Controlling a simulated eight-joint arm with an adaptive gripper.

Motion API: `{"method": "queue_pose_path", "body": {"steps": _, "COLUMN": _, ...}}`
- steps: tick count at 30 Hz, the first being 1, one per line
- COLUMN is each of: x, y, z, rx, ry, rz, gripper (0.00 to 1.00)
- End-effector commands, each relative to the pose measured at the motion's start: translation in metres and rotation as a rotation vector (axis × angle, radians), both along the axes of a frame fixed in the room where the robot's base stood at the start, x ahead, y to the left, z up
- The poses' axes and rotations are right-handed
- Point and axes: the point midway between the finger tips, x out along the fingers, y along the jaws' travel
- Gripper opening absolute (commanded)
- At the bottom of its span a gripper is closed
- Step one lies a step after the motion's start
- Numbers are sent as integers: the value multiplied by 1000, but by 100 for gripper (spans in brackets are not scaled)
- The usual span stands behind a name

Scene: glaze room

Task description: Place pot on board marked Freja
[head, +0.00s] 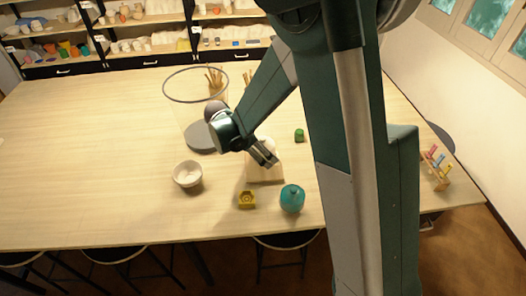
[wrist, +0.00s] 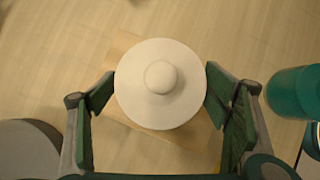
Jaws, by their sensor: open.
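A pale round pot with a knobbed lid (wrist: 160,92) is centred between the fingers of my gripper (wrist: 160,95) in the wrist view. The fingers are open, one on each side, with a small gap to the pot. A light wooden board (wrist: 127,48) shows beneath the pot, set at an angle. In the head view the board (head: 265,177) lies on the table under my gripper (head: 264,157), which hides much of the pot. Whether the pot rests fully on the board is hard to tell. No name on the board can be read.
A teal pot (head: 292,198) and a yellow hexagonal piece (head: 247,200) stand in front of the board. The table's left is clear.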

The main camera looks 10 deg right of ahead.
Motion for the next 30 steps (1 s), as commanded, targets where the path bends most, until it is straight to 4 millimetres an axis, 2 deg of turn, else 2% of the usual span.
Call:
{"method": "queue_pose_path", "body": {"steps": 11, "x": -2, "y": 6, "z": 12, "rx": 0, "ry": 1, "rz": 1, "gripper": 75}}
{"method": "queue_pose_path", "body": {"steps": 30, "x": -20, "y": 52, "z": 89, "rx": 0, "ry": 1, "rz": 1, "gripper": 75}}
